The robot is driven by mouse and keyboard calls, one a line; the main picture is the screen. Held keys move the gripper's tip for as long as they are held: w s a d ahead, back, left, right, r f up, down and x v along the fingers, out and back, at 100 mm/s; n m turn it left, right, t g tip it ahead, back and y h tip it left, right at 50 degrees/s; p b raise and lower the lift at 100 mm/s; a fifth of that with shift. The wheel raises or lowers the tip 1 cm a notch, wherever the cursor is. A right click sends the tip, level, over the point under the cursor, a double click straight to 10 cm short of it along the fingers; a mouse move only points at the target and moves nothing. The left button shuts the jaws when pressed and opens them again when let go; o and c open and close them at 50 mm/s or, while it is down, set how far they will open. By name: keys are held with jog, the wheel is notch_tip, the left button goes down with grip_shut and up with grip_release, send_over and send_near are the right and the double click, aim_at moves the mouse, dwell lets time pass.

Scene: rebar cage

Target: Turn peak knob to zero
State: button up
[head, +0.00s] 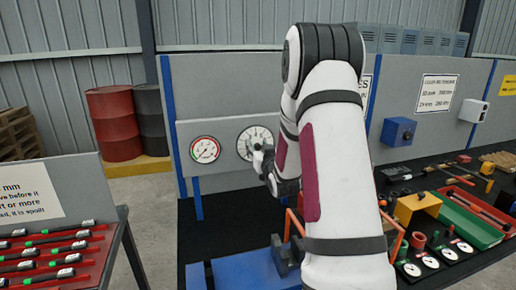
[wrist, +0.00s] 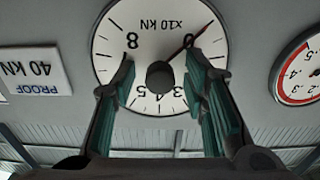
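A round white dial gauge (head: 248,136) is on the grey upright panel, and my gripper hides part of it. In the wrist view the dial (wrist: 118,27) appears upside down, marked x10 kN. Its dark central knob (wrist: 160,75) lies between the fingers of my gripper (wrist: 160,62). The fingers are apart, with a gap on both sides of the knob. My gripper (head: 263,158) is in front of the gauge in the head view.
A smaller red-rimmed gauge (head: 205,149) is to the left, also in the wrist view (wrist: 304,75). A proof 40 kN sign (wrist: 32,72) is beside the dial. A blue vise-like block (head: 240,272) and trays of tools (head: 470,215) are on the black bench below.

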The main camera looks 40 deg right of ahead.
jog(key=v, duration=1.2)
dwell(0.3)
jog(key=s+a+r+n+g+y, duration=0.1)
jog(key=a+r+g+y, duration=0.15)
jog(key=a, duration=0.55)
jog(key=s+a+r+n+g+y, duration=0.1)
jog(key=a+r+n+g+y, duration=0.2)
jog(key=a, duration=0.6)
jog(key=s+a+r+g+y, duration=0.1)
jog(key=s+a+g, duration=0.1)
jog(key=s+a, duration=0.5)
jog(key=s+a+r+n+g+y, duration=0.1)
jog(key=s+a+g, duration=0.2)
jog(key=s+a, duration=0.4)
jog(key=s, duration=0.6)
jog(key=shift+a, duration=0.3)
jog(key=shift+w, duration=0.1)
